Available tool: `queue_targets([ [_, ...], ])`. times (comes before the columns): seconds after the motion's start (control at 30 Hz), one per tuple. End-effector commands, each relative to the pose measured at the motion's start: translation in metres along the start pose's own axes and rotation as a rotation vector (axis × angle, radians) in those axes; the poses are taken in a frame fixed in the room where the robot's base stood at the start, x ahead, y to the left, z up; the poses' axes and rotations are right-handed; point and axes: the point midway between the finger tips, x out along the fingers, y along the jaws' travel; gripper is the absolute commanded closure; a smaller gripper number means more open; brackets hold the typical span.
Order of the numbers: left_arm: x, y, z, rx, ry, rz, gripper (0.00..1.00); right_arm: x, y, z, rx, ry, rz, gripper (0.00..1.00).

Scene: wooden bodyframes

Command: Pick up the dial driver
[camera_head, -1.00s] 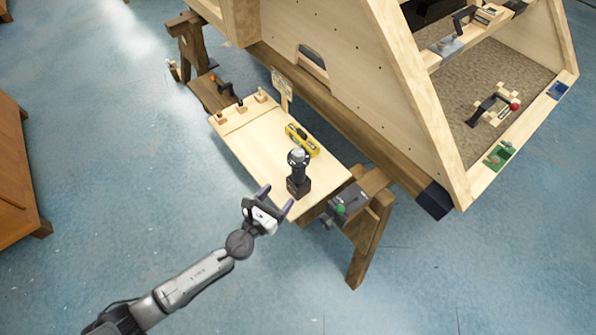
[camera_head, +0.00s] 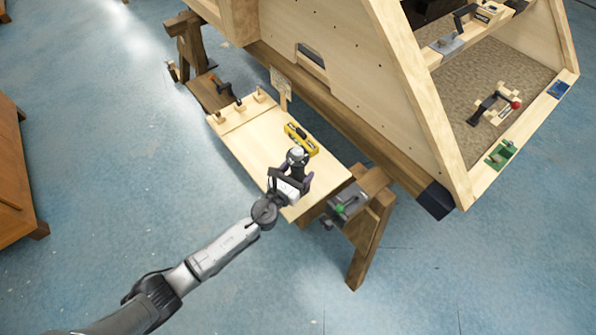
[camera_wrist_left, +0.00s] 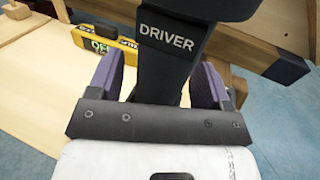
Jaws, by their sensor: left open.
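The dial driver (camera_head: 297,157) is a dark upright tool with a round head, standing near the front right end of the light wooden board. In the left wrist view its black body (camera_wrist_left: 165,65) bears the word DRIVER and fills the middle. My left gripper (camera_head: 291,180) is around it from the front left. Its two purple-padded fingers (camera_wrist_left: 165,82) stand on either side of the driver's body, with a visible gap on the left side. The gripper is open. The driver's lower part is hidden behind the gripper in the head view. My right gripper is not in view.
A large wooden frame (camera_head: 350,75) rises behind. Open blue floor lies in front.

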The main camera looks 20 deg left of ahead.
Motion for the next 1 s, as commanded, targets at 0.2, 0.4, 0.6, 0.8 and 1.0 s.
queue_targets([
  [0.2,0.0024,-0.0001,-0.0001,0.0,0.001,0.0,0.28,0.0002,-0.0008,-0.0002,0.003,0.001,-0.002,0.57],
  [0.4,0.0022,-0.0001,0.0,0.0,0.001,0.0,0.4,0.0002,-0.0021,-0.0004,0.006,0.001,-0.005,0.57],
  [0.6,0.0021,-0.0001,-0.0001,0.0,0.001,0.0,0.59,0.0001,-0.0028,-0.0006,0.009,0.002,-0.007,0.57],
  [0.8,0.002,0.0,-0.0001,0.0,0.001,0.0,0.78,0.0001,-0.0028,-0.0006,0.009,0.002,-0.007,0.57],
  [1.0,0.0028,0.0001,0.0022,0.0,-0.003,0.0,0.88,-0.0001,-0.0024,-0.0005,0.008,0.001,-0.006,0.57],
])
